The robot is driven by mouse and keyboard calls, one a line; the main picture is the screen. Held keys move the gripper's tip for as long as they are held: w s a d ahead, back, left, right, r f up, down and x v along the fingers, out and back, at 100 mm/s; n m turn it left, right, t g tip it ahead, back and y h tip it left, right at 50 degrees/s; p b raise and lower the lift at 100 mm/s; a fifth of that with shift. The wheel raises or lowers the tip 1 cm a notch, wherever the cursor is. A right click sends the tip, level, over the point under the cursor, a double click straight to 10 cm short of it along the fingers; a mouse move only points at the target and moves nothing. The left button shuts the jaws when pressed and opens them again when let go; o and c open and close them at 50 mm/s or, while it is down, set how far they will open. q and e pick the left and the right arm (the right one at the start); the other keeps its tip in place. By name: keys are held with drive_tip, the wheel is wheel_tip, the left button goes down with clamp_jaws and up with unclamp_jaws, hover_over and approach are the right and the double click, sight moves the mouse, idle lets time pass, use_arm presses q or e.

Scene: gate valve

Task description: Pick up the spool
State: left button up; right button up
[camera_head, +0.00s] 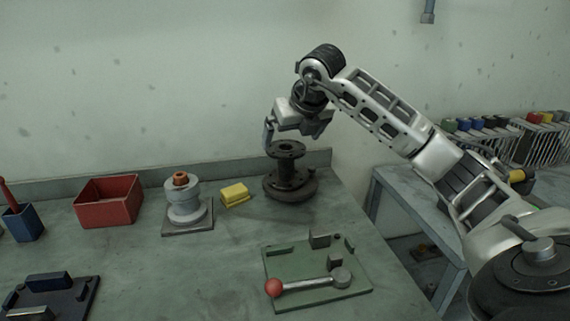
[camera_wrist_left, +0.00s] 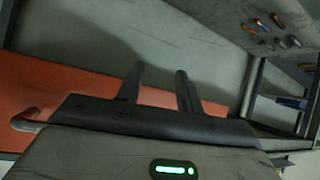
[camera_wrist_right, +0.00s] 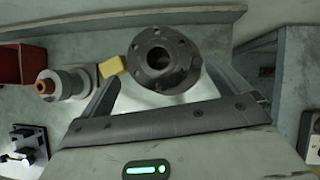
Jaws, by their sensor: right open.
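The spool (camera_head: 285,172) is a dark flanged piece standing upright toward the back of the bench, with a round flange on top and a wider base below. My right gripper (camera_head: 295,132) is open and empty just above it, fingers pointing down. In the right wrist view, the spool's top flange (camera_wrist_right: 160,58), with its bolt holes and centre bore, shows between and beyond the two spread fingers. My left gripper (camera_wrist_left: 160,72) shows only in its own wrist view, with its fingers apart and nothing between them.
Left of the spool are a yellow block (camera_head: 235,195), a grey stepped cylinder with an orange top (camera_head: 184,203) and a red bin (camera_head: 107,203). A green plate with a red-knobbed lever (camera_head: 305,285) lies in front. A dark fixture (camera_head: 45,298) sits front left.

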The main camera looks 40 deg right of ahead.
sight(286, 146)
drive_tip(key=p+x, duration=0.1)
drive_tip(key=x, duration=0.6)
drive_tip(key=shift+w+f, duration=0.25)
drive_tip(key=shift+w, duration=0.1)
drive_tip(key=c, duration=1.5)
drive_tip(key=shift+r, duration=0.25)
drive_tip(key=shift+c, duration=1.1)
